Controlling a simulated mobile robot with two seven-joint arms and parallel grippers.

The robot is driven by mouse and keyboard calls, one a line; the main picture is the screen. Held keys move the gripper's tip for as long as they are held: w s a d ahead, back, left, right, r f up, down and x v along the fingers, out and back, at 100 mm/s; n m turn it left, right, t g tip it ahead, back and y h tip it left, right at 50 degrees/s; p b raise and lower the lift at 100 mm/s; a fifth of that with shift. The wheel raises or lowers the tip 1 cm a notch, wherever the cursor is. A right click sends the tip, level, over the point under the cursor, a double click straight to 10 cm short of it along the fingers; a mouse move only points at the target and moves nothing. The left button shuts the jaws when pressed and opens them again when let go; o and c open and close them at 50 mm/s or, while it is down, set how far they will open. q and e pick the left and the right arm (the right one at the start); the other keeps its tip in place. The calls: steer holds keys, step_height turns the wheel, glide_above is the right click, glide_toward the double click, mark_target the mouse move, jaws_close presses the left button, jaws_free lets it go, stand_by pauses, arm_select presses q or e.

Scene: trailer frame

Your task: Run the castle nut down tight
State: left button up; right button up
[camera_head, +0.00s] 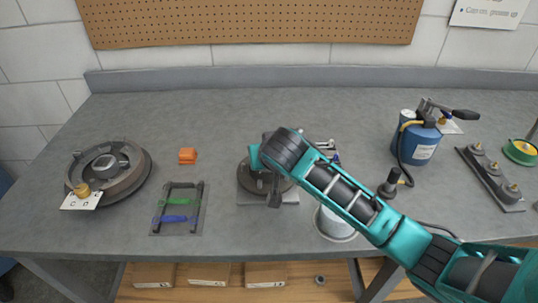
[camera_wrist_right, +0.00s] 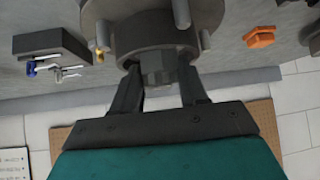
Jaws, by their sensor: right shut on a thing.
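The castle nut (camera_wrist_right: 157,70) is a grey faceted piece at the middle of the hub (camera_wrist_right: 128,38) in the right wrist view. My right gripper (camera_wrist_right: 160,78) is shut on it, with one dark finger on each side. In the head view the hub (camera_head: 254,182) sits on a grey square plate (camera_head: 288,197). My right gripper (camera_head: 274,195) points down over it there and hides the nut. How far the nut is down its thread is not clear. My left gripper is not in view.
An orange piece (camera_head: 187,156) lies left of the plate, and a dark tray (camera_head: 156,222) with green and blue tools is in front. A large drum (camera_head: 140,180) stands far left. A white-rimmed can (camera_head: 336,228) and a blue torch (camera_head: 418,140) are on the right.

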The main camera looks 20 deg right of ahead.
steer(key=m+h, duration=0.2)
steer(key=shift+a+m+g, duration=0.3)
steer(key=shift+m, duration=0.1)
steer(key=shift+m+g+h, duration=0.7)
steer(key=shift+m+h, duration=0.6)
steer(key=shift+m, duration=0.5)
steer(key=o, duration=0.8)
steer(key=shift+w, duration=0.1)
steer(key=shift+r, duration=0.1)
